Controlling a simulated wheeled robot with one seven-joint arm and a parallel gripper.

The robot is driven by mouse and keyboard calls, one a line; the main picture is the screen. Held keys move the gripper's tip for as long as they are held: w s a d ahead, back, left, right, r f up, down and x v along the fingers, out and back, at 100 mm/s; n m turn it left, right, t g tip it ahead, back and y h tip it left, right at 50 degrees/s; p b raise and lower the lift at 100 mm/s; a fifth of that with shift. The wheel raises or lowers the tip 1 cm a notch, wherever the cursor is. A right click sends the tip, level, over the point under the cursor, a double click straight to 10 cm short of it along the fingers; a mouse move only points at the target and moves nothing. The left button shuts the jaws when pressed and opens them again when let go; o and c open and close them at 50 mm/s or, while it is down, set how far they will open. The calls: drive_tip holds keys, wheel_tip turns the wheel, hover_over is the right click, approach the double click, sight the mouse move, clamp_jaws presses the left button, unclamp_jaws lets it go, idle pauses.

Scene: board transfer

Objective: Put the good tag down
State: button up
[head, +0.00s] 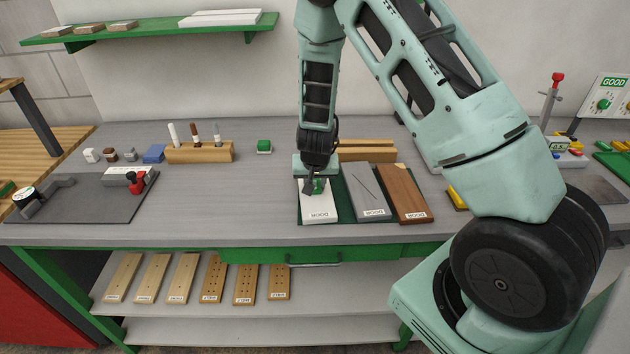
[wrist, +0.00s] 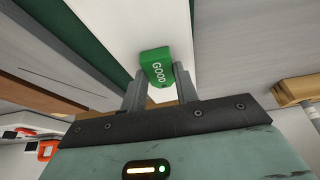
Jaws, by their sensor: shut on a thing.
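The green tag marked GOOD (wrist: 157,68) is between the two fingers of my gripper (wrist: 160,88) in the wrist view. My gripper is shut on it. In the head view my gripper (head: 315,186) is over the white board (head: 320,206), and the green tag (head: 321,186) shows small at the fingertips. The white board also fills the background behind the tag in the wrist view (wrist: 120,30). I cannot tell whether the tag touches the board.
A grey board (head: 367,195) and a brown board (head: 403,195) lie to the right of the white board on a green mat. A wooden holder with markers (head: 199,152) is to the left. The bench (head: 230,205) left of the mat is clear.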

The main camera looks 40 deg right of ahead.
drive_tip(key=shift+f, duration=0.2)
drive_tip(key=o, duration=1)
drive_tip(key=shift+r, duration=0.1)
drive_tip(key=shift+c, duration=0.2)
